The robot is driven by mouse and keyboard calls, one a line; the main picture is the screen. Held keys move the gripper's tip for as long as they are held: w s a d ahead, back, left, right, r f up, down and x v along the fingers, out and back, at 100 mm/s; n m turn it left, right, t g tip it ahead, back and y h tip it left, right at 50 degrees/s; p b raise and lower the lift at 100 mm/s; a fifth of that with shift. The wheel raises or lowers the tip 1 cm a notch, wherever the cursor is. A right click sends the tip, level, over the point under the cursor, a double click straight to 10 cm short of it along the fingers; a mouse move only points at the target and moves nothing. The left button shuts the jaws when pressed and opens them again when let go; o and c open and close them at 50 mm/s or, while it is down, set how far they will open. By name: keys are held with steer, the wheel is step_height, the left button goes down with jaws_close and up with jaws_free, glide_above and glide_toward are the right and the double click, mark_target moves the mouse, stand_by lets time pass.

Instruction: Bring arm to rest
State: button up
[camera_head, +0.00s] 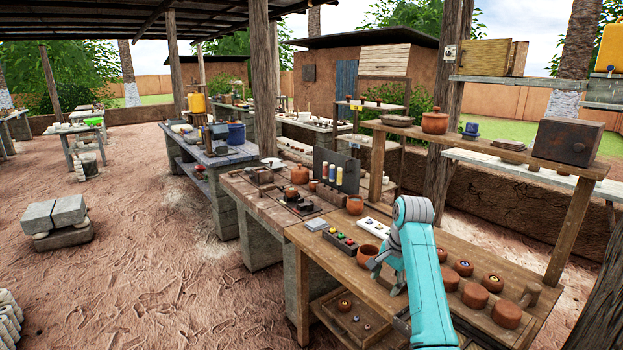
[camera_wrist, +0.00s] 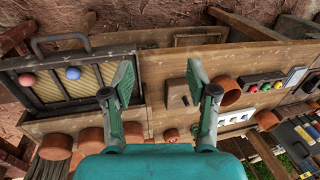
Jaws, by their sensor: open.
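My teal arm reaches out over the wooden workbench (camera_head: 492,260) in the head view. My gripper (camera_head: 382,275) hangs near a terracotta pot (camera_head: 367,256) on the bench. In the wrist view my gripper (camera_wrist: 160,85) is open, its two fingers wide apart with nothing between them. A terracotta pot (camera_wrist: 228,84) lies in view just right of the right finger. A small wooden block with a dark hole (camera_wrist: 177,93) sits left of that finger.
A button box (camera_head: 340,241) and a white switch panel (camera_head: 373,227) stand behind my gripper. Several terracotta pieces (camera_head: 475,295) line the bench's right side. A framed tray with a red ball (camera_wrist: 27,79) and a blue ball (camera_wrist: 73,73) lies left in the wrist view. A shelf (camera_head: 480,146) rises behind.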

steer(key=s+f+n+t, duration=0.15)
steer(key=s+f, duration=0.35)
steer(key=f, duration=0.7)
steer(key=s+f+n+t, duration=0.15)
steer(key=s+f, duration=0.35)
steer(key=f, duration=0.8)
steer(key=s+a+f+n+t, duration=0.1)
steer(key=s+f+t, duration=0.1)
steer(key=s+f, duration=0.5)
steer(key=s+f+t, duration=0.1)
steer(key=s+f, duration=0.2)
steer(key=s, duration=0.7)
steer(key=s+r+n+t+h, duration=0.1)
steer(key=s+r+n+t, duration=0.25)
steer(key=s, duration=1.85)
steer(key=s+r+n+t, duration=0.2)
steer(key=s+r+t, duration=0.1)
steer(key=s+r, duration=1.3)
step_height(320, 180, up, 5)
steer(key=shift+s+f+n, duration=0.1)
steer(key=shift+s+n, duration=0.05)
steer(key=shift+n, duration=0.2)
